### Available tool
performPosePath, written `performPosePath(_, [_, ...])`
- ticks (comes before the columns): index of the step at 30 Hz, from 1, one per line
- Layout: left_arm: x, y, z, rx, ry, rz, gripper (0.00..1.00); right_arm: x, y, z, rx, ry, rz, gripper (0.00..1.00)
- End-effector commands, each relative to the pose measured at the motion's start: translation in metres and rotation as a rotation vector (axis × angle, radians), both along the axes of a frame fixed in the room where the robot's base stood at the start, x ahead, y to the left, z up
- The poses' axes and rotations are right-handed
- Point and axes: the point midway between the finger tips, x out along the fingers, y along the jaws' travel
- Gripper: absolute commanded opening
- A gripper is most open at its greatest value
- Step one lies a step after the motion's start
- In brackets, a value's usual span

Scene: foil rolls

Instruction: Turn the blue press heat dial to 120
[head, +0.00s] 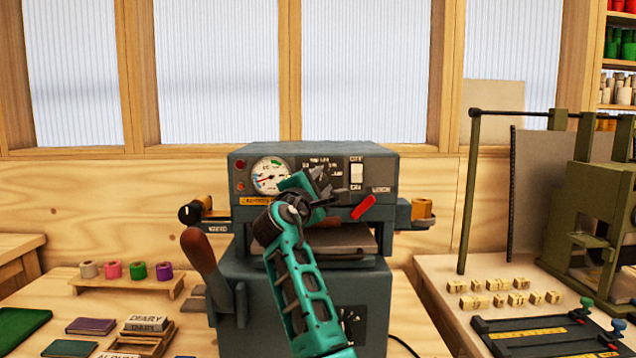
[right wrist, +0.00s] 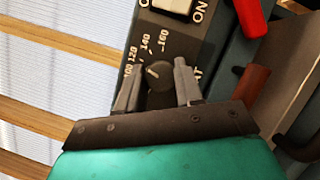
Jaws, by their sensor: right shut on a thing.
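The blue-grey press (head: 370,290) stands in the middle of the head view, its control panel facing me. My right gripper (head: 320,186) is at the panel, and there it hides the heat dial. In the right wrist view, the dark round heat dial (right wrist: 158,74) sits between the two fingers of my right gripper (right wrist: 158,86), which is shut on it. The printed marks 100, 120, 140 and 160 show around the dial. A small light pointer line is on its face, but I cannot tell its exact reading. My left gripper is not in view.
A round gauge (head: 270,175) and a white switch (head: 356,173) flank the gripper. A red lever (head: 363,207) sits below right, also in the wrist view (right wrist: 251,15). A brown-handled lever (head: 203,258) stands at the press's left. Foil rolls (head: 112,269) stand on a wooden rack.

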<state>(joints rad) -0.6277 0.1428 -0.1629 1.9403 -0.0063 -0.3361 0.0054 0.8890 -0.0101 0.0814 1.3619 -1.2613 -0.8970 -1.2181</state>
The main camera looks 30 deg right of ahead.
Motion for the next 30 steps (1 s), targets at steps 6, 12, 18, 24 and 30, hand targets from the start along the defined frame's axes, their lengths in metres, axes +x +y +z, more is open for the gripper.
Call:
performPosePath(6, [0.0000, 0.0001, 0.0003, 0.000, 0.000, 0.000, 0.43, 0.0002, 0.0000, -0.0015, 0.014, -0.005, 0.000, 0.05])
performPosePath(12, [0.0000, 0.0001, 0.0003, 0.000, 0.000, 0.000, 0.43, 0.0002, 0.0000, -0.0017, 0.013, -0.004, 0.000, 0.05])
performPosePath(18, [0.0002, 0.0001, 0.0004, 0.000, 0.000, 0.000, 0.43, 0.0002, 0.0000, -0.0014, 0.013, -0.004, 0.000, 0.48])
performPosePath(24, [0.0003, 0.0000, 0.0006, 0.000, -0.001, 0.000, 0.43, 0.0002, 0.0001, -0.0008, 0.012, -0.005, 0.001, 0.60])
performPosePath(30, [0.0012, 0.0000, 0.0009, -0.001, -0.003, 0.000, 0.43, -0.0008, 0.0015, -0.0008, 0.011, -0.006, 0.000, 0.60])
